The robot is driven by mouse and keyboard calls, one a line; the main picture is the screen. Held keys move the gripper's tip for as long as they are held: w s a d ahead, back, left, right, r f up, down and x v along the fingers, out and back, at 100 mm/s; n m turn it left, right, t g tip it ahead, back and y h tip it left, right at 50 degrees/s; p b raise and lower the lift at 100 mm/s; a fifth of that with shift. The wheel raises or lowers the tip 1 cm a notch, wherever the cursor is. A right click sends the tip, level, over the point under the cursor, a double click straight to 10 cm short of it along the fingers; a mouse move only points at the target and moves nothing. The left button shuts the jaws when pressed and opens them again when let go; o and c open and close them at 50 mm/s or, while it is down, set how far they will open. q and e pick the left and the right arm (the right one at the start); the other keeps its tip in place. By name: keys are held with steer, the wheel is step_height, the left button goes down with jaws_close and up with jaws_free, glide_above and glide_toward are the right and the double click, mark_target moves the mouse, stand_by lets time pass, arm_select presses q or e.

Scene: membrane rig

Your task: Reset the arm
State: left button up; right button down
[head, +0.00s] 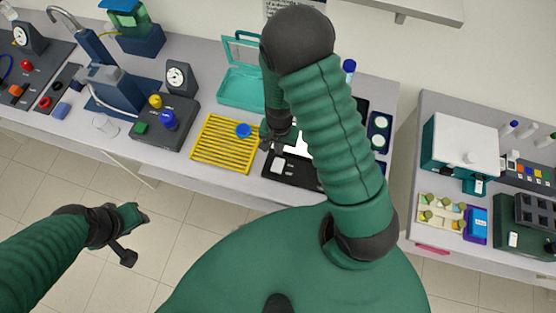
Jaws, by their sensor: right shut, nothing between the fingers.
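My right arm reaches up and over the bench, and its elbow and upper arm stand large in the middle of the head view. My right gripper (271,143) is shut and empty, between the yellow rack and the dark tray. From this angle I cannot tell its height above the bench. My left gripper (134,232) is off the bench, over the tiled floor at the lower left. It appears to hold nothing, but its finger gap is unclear.
A yellow rack (222,154) with a blue cap (243,130), a dark tray (284,183), a teal open box (241,88) and a pump unit with a gauge (178,77) crowd the bench. A second bench (409,150) stands right, across a gap.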

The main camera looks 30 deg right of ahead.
stand_by(0.3)
steer(key=shift+f+b, duration=0.15)
steer(key=shift+b, duration=0.25)
steer(key=a+n+b, duration=0.1)
steer(key=b, duration=0.2)
steer(key=a+n+t+b, duration=0.1)
steer(key=n+b, duration=0.1)
steer(key=b, duration=0.1)
steer(key=s+a+n+b, duration=0.1)
steer(key=n+b, duration=0.1)
steer(key=b, duration=0.2)
steer(key=shift+a+f+t, duration=0.15)
steer(key=shift+f+t, duration=0.05)
steer(key=shift+t, duration=0.1)
steer(key=s+n+b, duration=0.1)
steer(key=s+r+n+b, duration=0.1)
steer(key=n+b, duration=0.1)
steer(key=s+a+n+t+b, duration=0.1)
steer(key=n, duration=0.1)
steer(key=shift+s+r+b, duration=0.1)
steer(key=shift+r+b, duration=0.05)
steer(key=shift+b, duration=0.25)
steer(key=shift+s, duration=0.15)
steer(key=shift+a, duration=0.1)
